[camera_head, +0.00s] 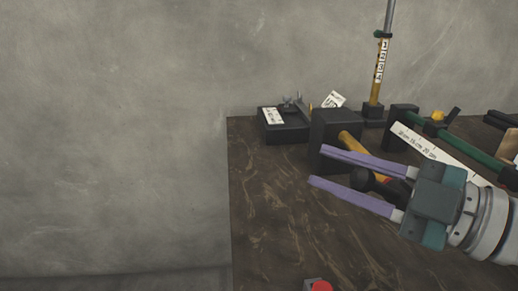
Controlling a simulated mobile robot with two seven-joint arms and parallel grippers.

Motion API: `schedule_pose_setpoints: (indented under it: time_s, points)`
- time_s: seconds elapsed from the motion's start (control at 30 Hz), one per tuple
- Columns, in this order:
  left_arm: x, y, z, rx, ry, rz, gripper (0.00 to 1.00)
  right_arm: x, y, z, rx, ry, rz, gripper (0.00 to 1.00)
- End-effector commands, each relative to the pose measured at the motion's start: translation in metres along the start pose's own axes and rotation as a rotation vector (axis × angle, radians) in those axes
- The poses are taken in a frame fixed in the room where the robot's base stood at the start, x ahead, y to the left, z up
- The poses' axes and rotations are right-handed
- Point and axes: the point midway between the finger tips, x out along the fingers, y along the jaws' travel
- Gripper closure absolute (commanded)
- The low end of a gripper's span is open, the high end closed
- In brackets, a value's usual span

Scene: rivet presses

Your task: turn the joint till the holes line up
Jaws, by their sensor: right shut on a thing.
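My right gripper (316,167) reaches in from the right with two long purple fingers, spread apart and shut on a dark knob (362,180) that shows between them. A yellow rod (350,142) runs from a black block (322,128) down behind the upper finger toward the knob. The fingers hide much of this joint, and I cannot make out its holes or whether they line up. My left gripper is not in view.
A dark box with a white label (272,116) stands at the table's back left corner. A yellow post with a printed scale (378,75) rises behind. A green rod (470,148) and a white ruler strip (440,153) lie right. A red button (321,286) sits at the front. The brown tabletop (275,215) is clear front left.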

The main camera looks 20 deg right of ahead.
Motion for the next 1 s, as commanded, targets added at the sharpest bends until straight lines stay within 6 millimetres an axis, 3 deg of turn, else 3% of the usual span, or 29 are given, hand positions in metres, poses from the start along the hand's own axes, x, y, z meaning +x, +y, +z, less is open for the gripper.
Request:
schedule_pose_setpoints:
  time_s: [0.47,0.63,0.8,1.0]
  points:
    - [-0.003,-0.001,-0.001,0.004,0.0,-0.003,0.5,0.0,0.0,0.0,-0.007,-0.006,-0.006,1.0]
    - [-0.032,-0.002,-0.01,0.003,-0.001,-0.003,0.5,0.004,-0.005,0.001,-0.108,-0.074,-0.088,1.0]
    - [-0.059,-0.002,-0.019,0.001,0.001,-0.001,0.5,0.006,-0.023,0.013,-0.259,-0.172,-0.206,1.0]
    - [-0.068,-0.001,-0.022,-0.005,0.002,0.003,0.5,0.006,-0.037,0.024,-0.348,-0.226,-0.274,1.0]
